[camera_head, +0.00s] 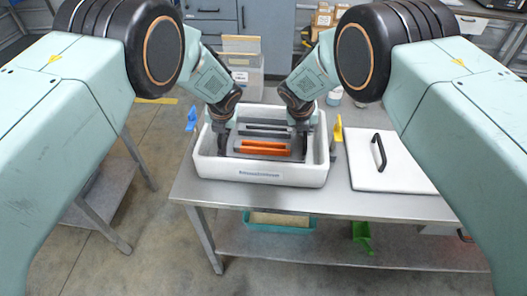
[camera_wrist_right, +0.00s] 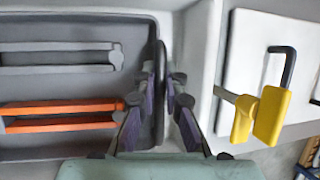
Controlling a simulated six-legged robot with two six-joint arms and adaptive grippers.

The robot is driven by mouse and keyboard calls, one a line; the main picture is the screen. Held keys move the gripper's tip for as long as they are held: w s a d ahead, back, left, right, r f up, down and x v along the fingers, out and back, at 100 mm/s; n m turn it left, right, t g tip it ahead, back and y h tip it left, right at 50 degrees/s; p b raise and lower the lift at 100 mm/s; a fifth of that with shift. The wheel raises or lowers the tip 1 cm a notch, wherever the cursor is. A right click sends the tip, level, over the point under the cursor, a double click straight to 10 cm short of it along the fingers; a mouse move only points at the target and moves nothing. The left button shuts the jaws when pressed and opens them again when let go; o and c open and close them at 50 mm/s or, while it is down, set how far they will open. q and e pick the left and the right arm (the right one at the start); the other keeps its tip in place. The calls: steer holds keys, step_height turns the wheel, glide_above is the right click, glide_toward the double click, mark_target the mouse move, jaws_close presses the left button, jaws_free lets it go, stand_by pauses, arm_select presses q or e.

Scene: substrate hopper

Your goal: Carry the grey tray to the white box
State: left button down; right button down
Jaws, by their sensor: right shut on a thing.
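The grey tray (camera_head: 240,153) is within the rim of the white box (camera_head: 262,172) on the metal table. I cannot tell whether it rests on the box floor. It holds an orange-handled tool (camera_head: 264,150) and a dark grey one (camera_head: 266,128). My right gripper (camera_head: 303,140) is shut on the tray's right wall. In the right wrist view the tray wall (camera_wrist_right: 160,70) stands between the fingers (camera_wrist_right: 161,100), with the white box wall (camera_wrist_right: 204,50) close on the right. My left gripper (camera_head: 223,140) is at the tray's left wall; its fingers are partly hidden.
A white lid (camera_head: 400,165) with a black handle lies right of the box. A yellow scoop (camera_head: 338,130) is at the box's right side, a blue one (camera_head: 192,118) at its left. A teal tray (camera_head: 280,222) is on the lower shelf.

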arm_select(q)
steer(key=shift+d+f+b, duration=0.1)
steer(key=shift+f+b, duration=0.25)
steer(key=shift+f, duration=0.1)
arm_select(e)
steer(key=shift+d+f, duration=0.15)
steer(key=shift+f, duration=0.25)
arm_select(q)
steer(key=shift+f+b, duration=0.65)
arm_select(e)
steer(key=shift+f, duration=0.65)
arm_select(q)
steer(key=c, duration=1.4)
jaws_free()
steer(key=shift+r, duration=0.1)
arm_select(e)
steer(key=c, duration=1.4)
jaws_free()
steer(key=shift+r, duration=0.1)
steer(key=v, duration=0.6)
steer(key=shift+s+r, duration=0.15)
arm_select(q)
steer(key=shift+v, duration=3.75)
arm_select(e)
steer(key=shift+s+a+r, duration=0.2)
steer(key=shift+a+r, duration=0.1)
steer(key=shift+r, duration=0.2)
arm_select(q)
steer(key=shift+s, duration=0.1)
